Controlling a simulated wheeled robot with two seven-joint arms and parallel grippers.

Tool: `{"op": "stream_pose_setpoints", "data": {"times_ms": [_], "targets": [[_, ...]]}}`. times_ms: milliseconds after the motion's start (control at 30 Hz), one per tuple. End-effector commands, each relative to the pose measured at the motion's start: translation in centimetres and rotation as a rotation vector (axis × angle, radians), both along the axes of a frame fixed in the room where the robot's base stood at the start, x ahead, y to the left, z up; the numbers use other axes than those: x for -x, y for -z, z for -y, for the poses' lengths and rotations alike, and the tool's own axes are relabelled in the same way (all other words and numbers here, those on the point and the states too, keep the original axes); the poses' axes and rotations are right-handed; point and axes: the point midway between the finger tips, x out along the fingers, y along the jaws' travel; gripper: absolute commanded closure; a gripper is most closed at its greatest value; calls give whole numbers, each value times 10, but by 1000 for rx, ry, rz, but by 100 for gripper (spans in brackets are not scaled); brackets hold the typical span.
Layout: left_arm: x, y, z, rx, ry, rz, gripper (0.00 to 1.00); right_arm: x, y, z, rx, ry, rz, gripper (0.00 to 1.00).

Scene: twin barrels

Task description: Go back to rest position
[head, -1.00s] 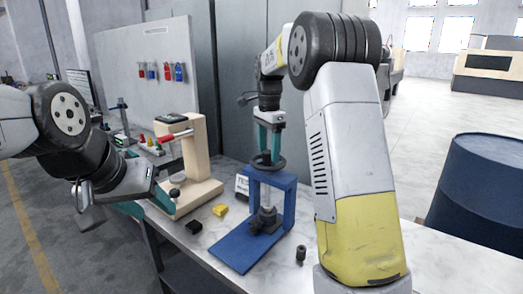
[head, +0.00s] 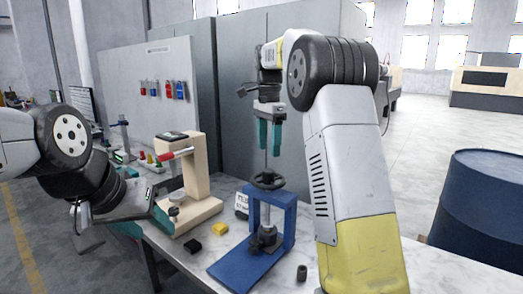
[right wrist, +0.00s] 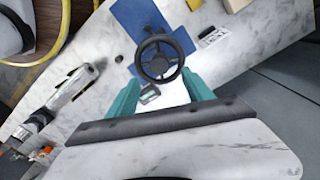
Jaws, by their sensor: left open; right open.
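A blue press (head: 287,215) with a dark handwheel (head: 268,180) on top of its screw stands on the table. My right gripper (head: 270,152) hangs above the handwheel, pointing down, its teal fingers open, empty and clear of the wheel. In the right wrist view, the handwheel (right wrist: 160,58) shows beyond the spread fingertips. My left gripper (head: 146,221) is at the left, low by the table's near left edge. Its teal fingers are apart and I see nothing held between them. It is beside the wooden stand (head: 200,172) with a red-handled lever.
On the marble-look table (head: 170,246) lie a yellow block (head: 220,229), a black block (head: 193,245) and a small dark cylinder (head: 302,272). A white label card (head: 241,204) is behind the press. A blue barrel (head: 480,215) stands at the right. Grey cabinets (head: 235,95) stand behind.

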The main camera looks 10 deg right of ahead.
Motion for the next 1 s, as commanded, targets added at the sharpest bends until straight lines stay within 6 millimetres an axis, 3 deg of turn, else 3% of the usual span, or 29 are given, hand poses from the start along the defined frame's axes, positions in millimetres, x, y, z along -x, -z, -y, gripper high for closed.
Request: {"op": "stream_pose_setpoints", "data": {"times_ms": [400,533,667,1000], "targets": [[0,0,0,0,0,0,51,1,0,0,-2,-2,1,41],[0,0,0,0,0,0,51,12,-6,6,-21,-46,23,41],[0,0,0,0,0,0,51,41,-17,17,-63,-170,79,41],[0,0,0,0,0,0,51,155,-21,29,-88,-625,319,41]]}}
